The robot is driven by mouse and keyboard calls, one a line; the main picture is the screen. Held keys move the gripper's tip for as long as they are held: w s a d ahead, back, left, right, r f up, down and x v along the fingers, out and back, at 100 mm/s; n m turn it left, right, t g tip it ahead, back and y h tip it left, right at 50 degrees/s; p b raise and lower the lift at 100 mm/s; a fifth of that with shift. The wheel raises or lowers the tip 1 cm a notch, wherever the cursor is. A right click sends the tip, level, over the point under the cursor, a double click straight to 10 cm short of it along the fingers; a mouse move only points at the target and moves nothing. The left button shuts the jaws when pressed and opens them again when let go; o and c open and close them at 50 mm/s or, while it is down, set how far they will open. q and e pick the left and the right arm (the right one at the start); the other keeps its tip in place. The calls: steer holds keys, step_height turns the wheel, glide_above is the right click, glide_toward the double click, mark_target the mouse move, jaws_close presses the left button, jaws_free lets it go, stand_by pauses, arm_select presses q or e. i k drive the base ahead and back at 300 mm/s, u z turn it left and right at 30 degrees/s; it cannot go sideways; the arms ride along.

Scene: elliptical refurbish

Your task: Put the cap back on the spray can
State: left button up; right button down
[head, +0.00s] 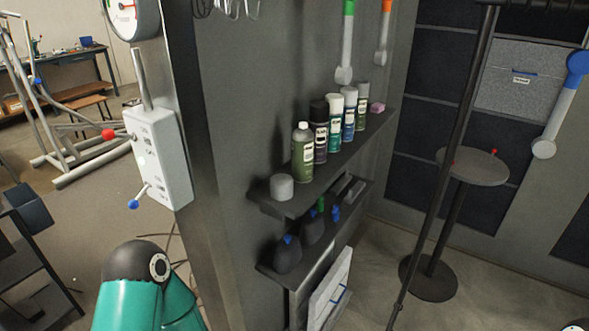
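An olive-green spray can (302,158) stands upright at the near left end of the row on the upper wall shelf. Its top is bare, showing a small pale nozzle. A light grey cap (281,187) sits alone on the same shelf, left of the can and apart from it, near the shelf's left end. Neither of my grippers is in view. Only a teal arm link of mine with a black joint shows at the bottom left, well short of the shelf.
Several capped spray cans (335,122) stand close behind the green can, with a pink block (377,108) beyond. The lower shelf (270,268) holds dark bottles with blue tops. A dark pole (450,160) and a round stand (473,166) are at right. A switch box (158,158) juts out at left.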

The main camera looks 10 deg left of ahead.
mark_target(303, 141)
steer(key=z, duration=2.4)
steer(key=i, duration=0.1)
steer(key=u, duration=3.7)
steer(key=k, duration=0.7)
steer(key=z, duration=1.15)
steer(key=i, duration=0.95)
steer(key=z, duration=0.05)
